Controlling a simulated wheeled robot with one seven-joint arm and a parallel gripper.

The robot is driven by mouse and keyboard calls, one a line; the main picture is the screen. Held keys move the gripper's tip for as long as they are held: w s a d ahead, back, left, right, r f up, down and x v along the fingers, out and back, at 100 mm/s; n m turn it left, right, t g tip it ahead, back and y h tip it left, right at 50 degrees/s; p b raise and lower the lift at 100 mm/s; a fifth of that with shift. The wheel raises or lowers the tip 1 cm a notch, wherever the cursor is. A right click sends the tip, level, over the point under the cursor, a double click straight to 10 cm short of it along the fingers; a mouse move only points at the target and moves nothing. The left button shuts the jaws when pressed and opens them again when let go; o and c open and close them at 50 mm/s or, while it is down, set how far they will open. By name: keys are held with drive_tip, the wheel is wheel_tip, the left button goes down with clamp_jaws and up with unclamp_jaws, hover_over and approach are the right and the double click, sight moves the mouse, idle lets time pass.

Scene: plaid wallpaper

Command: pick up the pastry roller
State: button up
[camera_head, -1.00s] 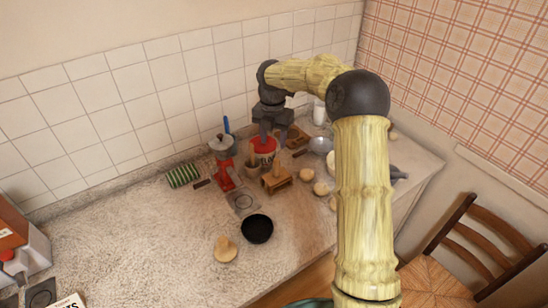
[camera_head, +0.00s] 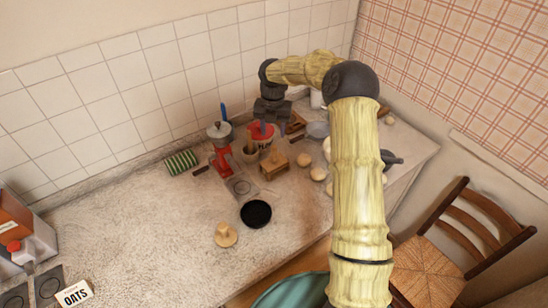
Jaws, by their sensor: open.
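I cannot tell for sure which thing is the pastry roller. A wooden piece with an upright handle (camera_head: 273,162) stands on the counter, in front of and a little right of my gripper. A pale wooden piece with a knob (camera_head: 225,235) lies near the front of the counter. My gripper (camera_head: 267,122) points down at the back of the counter, open, right above or beside a red container (camera_head: 262,132). Its fingertips are small and partly merge with the things there, so I cannot tell if they touch anything.
A red and grey device (camera_head: 221,158) and a crock with a wooden handle (camera_head: 250,150) stand close by. A black bowl (camera_head: 256,214) is in front. Several round pale items (camera_head: 318,173) lie right. The left counter (camera_head: 130,240) is mostly clear.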

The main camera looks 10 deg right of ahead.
sight(273, 146)
wheel_tip(273, 146, down, 6)
drive_tip(key=shift+f+p, duration=0.1)
drive_tip(key=shift+p, duration=0.7)
drive_tip(key=shift+f+p, duration=0.5)
drive_tip(key=shift+p, duration=0.2)
wheel_tip(273, 146, down, 4)
drive_tip(key=shift+d+f+p, duration=0.1)
drive_tip(key=shift+d+p, duration=0.05)
drive_tip(key=shift+p, duration=0.8)
clamp_jaws()
